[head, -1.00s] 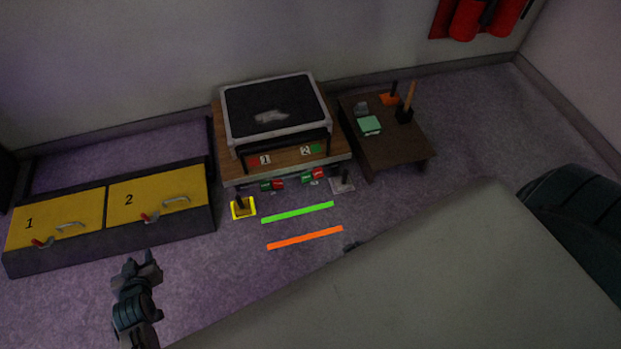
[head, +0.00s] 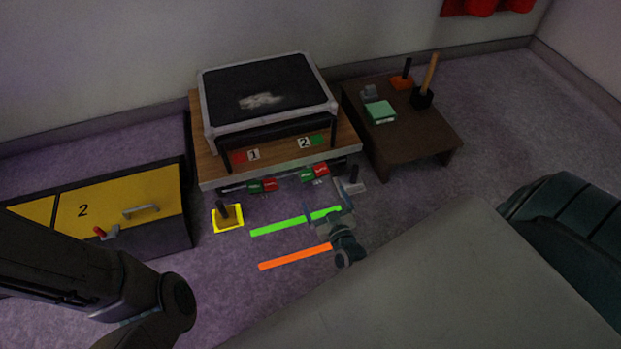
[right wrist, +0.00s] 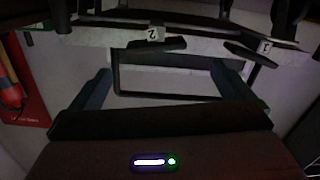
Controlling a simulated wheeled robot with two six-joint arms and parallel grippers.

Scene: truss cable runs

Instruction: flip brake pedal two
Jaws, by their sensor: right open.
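Two red-and-green pedals sit under the front edge of the wooden stand (head: 205,172). The right pedal (head: 314,173) is below the label 2 (head: 305,143); the left pedal (head: 263,186) is below the label 1 (head: 253,154). Both show green on the left and red on the right. My right gripper (head: 328,205) is open and empty, just in front of the right pedal and over the green strip. In the right wrist view its fingers (right wrist: 160,92) are spread, and the label 2 (right wrist: 155,34) appears upside down beyond them. My left gripper is out of frame.
A yellow-framed block (head: 227,217) lies left of the green strip (head: 278,226); an orange strip (head: 295,256) is nearer. A brown table (head: 410,140) stands right. A grey surface (head: 440,280) fills the lower right.

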